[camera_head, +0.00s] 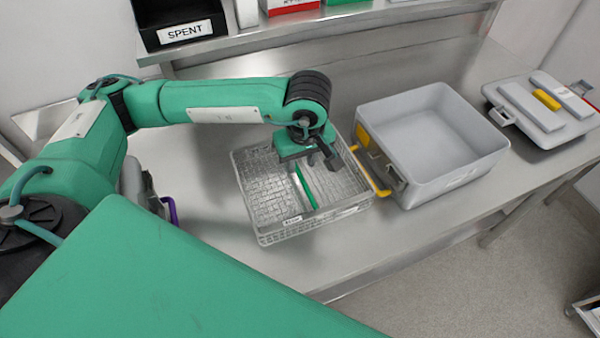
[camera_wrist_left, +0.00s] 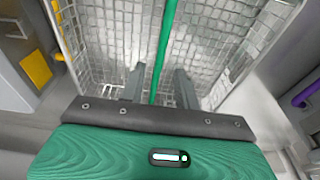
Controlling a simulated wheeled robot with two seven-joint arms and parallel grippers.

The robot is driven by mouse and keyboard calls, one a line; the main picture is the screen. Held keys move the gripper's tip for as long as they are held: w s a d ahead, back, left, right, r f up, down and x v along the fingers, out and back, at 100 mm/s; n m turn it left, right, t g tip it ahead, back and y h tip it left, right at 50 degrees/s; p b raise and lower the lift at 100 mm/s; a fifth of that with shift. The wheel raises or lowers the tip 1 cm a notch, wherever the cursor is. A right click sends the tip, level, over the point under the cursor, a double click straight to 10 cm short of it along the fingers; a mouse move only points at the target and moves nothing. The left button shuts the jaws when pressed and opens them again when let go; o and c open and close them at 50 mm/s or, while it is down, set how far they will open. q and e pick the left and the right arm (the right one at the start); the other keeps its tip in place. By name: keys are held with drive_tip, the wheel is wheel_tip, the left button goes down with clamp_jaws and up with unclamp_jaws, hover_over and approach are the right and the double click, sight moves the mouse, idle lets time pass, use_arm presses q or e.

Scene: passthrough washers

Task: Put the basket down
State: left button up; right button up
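The wire mesh basket (camera_head: 262,222) appears to rest on the steel bench, left of the grey container. A green bar (camera_head: 305,187) runs across the basket's middle, and a small label is on its front rim. My left gripper (camera_head: 308,160) is over the back part of the basket, pointing down. In the left wrist view its two fingers (camera_wrist_left: 160,85) are apart, with the green bar (camera_wrist_left: 165,40) between them and a visible gap on each side. The basket's mesh (camera_wrist_left: 220,35) fills the view below. My right gripper is not in view.
An open grey container (camera_head: 430,135) with a yellow handle (camera_head: 370,170) stands close to the basket's right side. Its apparent lid (camera_head: 535,110) lies further right. A black SPENT bin (camera_head: 180,25) is on the shelf behind.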

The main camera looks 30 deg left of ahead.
sight(303, 178)
use_arm(q)
drive_tip(key=r, duration=0.5)
drive_tip(key=shift+s+d+r+b, duration=0.25)
drive_tip(key=shift+d+b, duration=0.05)
drive_tip(key=shift+b, duration=0.1)
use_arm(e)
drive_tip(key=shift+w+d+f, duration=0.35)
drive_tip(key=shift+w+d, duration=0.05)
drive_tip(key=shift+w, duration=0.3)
